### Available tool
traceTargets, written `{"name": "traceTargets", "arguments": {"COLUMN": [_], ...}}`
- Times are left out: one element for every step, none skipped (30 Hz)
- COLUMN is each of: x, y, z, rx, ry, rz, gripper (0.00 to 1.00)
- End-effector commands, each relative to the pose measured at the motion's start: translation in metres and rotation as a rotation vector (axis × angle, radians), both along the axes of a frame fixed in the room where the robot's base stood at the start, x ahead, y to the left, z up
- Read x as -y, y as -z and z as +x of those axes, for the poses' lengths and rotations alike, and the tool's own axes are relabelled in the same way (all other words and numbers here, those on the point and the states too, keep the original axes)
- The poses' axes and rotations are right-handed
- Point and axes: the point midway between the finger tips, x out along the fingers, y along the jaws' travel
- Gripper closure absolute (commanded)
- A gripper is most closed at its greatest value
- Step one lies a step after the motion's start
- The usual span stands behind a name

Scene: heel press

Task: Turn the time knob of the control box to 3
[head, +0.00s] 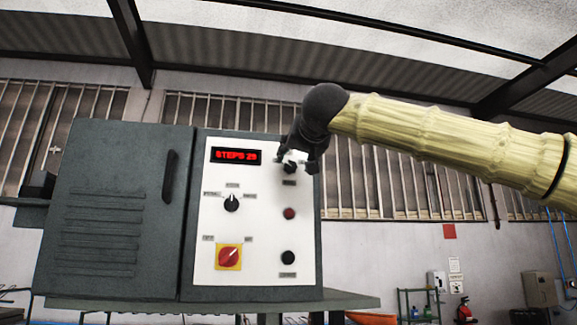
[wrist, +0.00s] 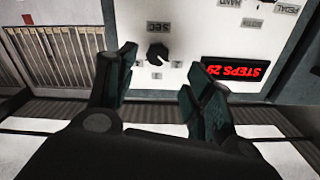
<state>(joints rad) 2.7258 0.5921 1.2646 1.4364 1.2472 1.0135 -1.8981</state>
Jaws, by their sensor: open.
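The control box (head: 209,276) has a white panel with a red lit display (head: 236,156) that shows "STEPS" and a number. The time knob is a small black knob near the panel's top right, partly hidden by my gripper in the head view. In the wrist view, the black time knob (wrist: 157,52) shows under a "SEC" label (wrist: 158,28), with small marks around it too small to read. My gripper (head: 297,162) is open in front of this knob. In the wrist view, the knob lies ahead of the gap between my two fingers (wrist: 158,70), with no clear contact.
Lower on the panel are a black selector knob (head: 231,203), a red button (head: 289,213), a red switch on a yellow plate (head: 229,257) and a black button (head: 288,257). A grey cabinet door with a handle (head: 170,175) is at left. The box stands on a table (head: 350,300).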

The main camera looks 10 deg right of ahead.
Motion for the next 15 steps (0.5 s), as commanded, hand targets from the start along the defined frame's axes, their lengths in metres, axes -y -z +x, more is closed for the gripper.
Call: {"name": "traceTargets", "arguments": {"x": [0.001, 0.001, 0.002, 0.002, 0.002, 0.002, 0.002, 0.002, 0.003, 0.002, 0.002, 0.002, 0.002, 0.002, 0.002], "y": [-0.001, -0.002, -0.002, -0.001, -0.001, -0.002, -0.002, -0.002, -0.002, -0.002, -0.002, -0.001, -0.001, -0.001, -0.001], "z": [0.011, 0.015, 0.022, 0.027, 0.032, 0.038, 0.043, 0.047, 0.053, 0.056, 0.060, 0.065, 0.068, 0.070, 0.073], "rx": [-0.004, -0.003, -0.003, -0.004, -0.004, -0.004, -0.004, -0.003, -0.002, -0.002, -0.001, -0.002, -0.002, -0.001, -0.001], "ry": [0.001, 0.001, 0.002, 0.002, 0.002, 0.002, 0.002, 0.003, 0.003, 0.003, 0.002, 0.001, 0.001, 0.002, 0.002], "rz": [0.001, 0.001, 0.001, 0.000, 0.000, 0.001, 0.001, 0.001, 0.001, 0.001, 0.001, 0.001, 0.002, 0.002, 0.002], "gripper": [0.47, 0.47, 0.47, 0.47, 0.47, 0.47, 0.47, 0.47, 0.47, 0.47, 0.47, 0.47, 0.47, 0.47, 0.47]}}
